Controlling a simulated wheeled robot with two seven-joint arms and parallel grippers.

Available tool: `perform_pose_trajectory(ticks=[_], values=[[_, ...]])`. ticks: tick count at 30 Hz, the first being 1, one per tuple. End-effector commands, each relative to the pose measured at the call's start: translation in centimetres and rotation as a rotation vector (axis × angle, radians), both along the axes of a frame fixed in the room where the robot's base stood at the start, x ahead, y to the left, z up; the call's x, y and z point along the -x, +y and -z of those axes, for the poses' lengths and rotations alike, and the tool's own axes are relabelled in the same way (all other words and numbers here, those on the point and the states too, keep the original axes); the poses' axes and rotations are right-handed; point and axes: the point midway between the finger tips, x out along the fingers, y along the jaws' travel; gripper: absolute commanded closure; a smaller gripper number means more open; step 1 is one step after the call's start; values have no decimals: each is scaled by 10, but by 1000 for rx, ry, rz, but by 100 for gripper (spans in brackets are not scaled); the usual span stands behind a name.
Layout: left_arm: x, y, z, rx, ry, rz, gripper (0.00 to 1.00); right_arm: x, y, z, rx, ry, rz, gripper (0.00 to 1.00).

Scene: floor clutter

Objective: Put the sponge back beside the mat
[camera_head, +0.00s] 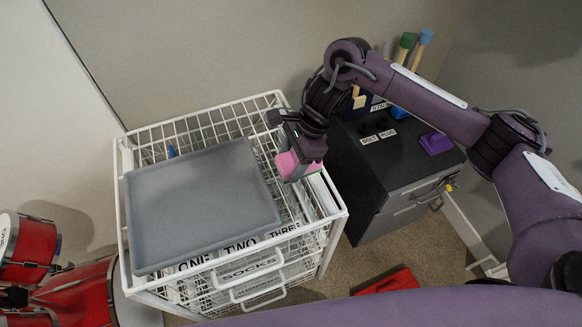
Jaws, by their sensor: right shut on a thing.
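A pink sponge (288,166) is held in my right gripper (301,157), which comes in from the right and is shut on it. The gripper covers part of the sponge. They are over the right part of the white wire drawer unit (335,215), just right of the flat grey mat (200,200) on its top. I cannot tell whether the sponge touches the wire top. My left gripper is not in view.
A dark cabinet (410,185) stands right of the drawer unit, with a purple block (435,143) and colored-top items on it. Red drums (75,290) stand at lower left. A red object (390,283) lies on the floor.

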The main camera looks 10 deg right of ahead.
Motion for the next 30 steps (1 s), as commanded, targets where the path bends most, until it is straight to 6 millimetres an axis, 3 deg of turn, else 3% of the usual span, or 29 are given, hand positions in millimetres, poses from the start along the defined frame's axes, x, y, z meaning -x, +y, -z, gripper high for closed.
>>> perform_pose_trajectory(ticks=[4, 12, 13, 18, 26, 30], values=[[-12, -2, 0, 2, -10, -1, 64, 1, 1, 24, -2, 4, 1, 63], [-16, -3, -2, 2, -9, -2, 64, 0, 0, 27, 0, 1, 0, 63], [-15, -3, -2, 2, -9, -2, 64, 0, 0, 27, 0, 1, 0, 43], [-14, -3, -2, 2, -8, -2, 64, 0, 0, 27, 0, 1, 0, 22], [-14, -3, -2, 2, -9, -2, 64, 0, 0, 26, 0, 1, 0, 22], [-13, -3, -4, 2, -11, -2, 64, -2, -4, 16, 0, -2, 0, 22]])
